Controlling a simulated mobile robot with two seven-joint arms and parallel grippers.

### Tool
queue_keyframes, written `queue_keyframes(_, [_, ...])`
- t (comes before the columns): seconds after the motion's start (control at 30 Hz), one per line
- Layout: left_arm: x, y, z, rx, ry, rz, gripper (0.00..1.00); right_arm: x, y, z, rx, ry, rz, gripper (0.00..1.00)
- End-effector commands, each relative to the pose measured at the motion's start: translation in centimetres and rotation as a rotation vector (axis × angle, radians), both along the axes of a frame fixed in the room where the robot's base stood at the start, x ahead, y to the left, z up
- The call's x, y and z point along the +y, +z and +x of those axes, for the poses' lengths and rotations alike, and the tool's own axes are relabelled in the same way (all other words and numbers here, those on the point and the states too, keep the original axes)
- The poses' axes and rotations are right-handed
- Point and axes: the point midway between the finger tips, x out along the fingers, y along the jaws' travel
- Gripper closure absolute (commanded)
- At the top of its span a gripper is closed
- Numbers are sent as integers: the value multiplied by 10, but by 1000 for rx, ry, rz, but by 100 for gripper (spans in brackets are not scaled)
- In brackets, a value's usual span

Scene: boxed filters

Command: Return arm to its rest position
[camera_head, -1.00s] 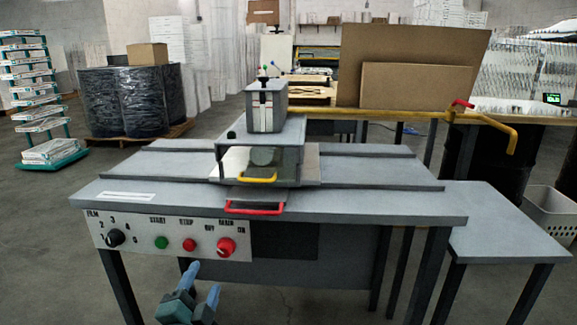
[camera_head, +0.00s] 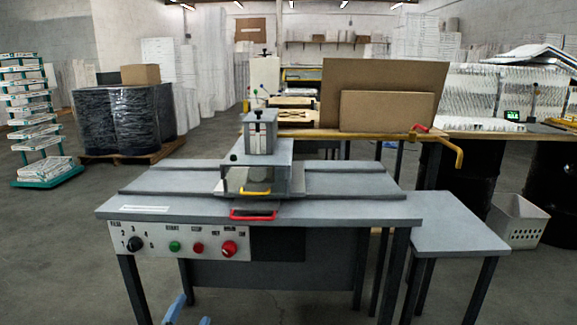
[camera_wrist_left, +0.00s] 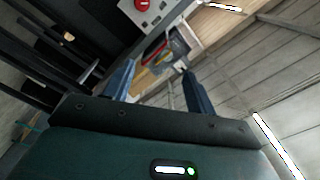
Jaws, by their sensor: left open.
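My left gripper (camera_head: 189,312) shows only as two blue fingertips at the bottom edge of the head view, in front of and below the machine table (camera_head: 330,212). In the left wrist view the left gripper (camera_wrist_left: 158,85) has its two blue fingers spread apart with nothing between them. The control panel (camera_head: 180,243) with a dial, green button and red buttons is on the table's front. The panel also shows at the top of the left wrist view (camera_wrist_left: 150,12). My right gripper is in neither view.
A sealing machine (camera_head: 260,145) with a yellow and a red handle stands on the table. A lower side table (camera_head: 455,225) adjoins on the right. A grey basket (camera_head: 518,222) is on the floor at right. Wrapped drums (camera_head: 128,118) and a filter rack (camera_head: 40,140) stand left. Open floor lies front left.

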Motion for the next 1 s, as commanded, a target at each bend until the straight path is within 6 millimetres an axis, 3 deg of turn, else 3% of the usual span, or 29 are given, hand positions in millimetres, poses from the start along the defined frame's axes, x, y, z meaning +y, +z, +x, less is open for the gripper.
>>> queue_keyframes(0.03, [-3, 6, -17, 64, -11, -70, 44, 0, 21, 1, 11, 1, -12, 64])
queue_keyframes(0.17, [-12, -11, -59, 230, -24, -285, 44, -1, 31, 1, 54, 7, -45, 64])
queue_keyframes(0.4, [-35, -30, -159, 570, 19, -706, 44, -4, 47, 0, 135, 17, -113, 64])
queue_keyframes(0.5, [-42, -33, -188, 661, 47, -820, 44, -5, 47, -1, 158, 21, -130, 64])
queue_keyframes(0.67, [-47, -39, -206, 718, 66, -892, 44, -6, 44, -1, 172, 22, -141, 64])
queue_keyframes(1.0, [-47, -40, -205, 717, 67, -892, 44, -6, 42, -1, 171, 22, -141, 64])
